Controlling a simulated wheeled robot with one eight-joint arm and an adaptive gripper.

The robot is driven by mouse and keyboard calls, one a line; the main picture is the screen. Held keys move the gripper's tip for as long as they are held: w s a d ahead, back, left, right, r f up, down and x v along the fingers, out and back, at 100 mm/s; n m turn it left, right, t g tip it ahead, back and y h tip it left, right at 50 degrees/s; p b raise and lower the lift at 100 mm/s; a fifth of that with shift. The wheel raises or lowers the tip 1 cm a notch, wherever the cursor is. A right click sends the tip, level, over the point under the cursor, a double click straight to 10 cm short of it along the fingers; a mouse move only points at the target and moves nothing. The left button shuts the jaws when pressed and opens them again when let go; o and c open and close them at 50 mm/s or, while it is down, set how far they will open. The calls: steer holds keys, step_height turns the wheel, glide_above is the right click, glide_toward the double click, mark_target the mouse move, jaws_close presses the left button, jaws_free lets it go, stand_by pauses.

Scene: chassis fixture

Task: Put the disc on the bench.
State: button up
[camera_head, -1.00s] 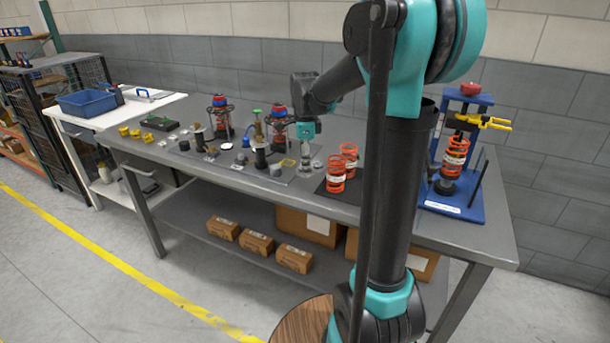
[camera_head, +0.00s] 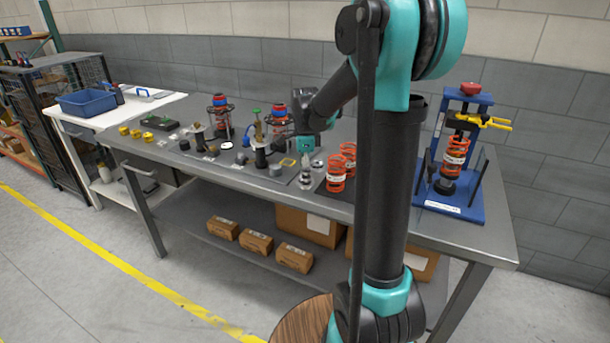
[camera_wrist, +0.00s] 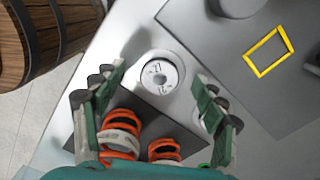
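My gripper (camera_wrist: 158,92) is open, with a finger on each side of the disc and visible gaps between. In the head view my gripper (camera_head: 306,180) points down low over the front part of the grey bench (camera_head: 460,238). The disc is too small there to make out surely.
Two orange springs (camera_head: 336,172) stand on a dark mat close beside my gripper. A yellow square frame (camera_wrist: 269,52) lies on a grey plate on the other side. A blue press fixture (camera_head: 455,160) stands at the right end. A round wooden top (camera_head: 303,320) is below the bench.

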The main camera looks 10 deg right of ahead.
step_height(320, 180, up, 12)
steer(key=shift+r, duration=0.15)
stand_by(0.6)
steer(key=shift+o, duration=0.2)
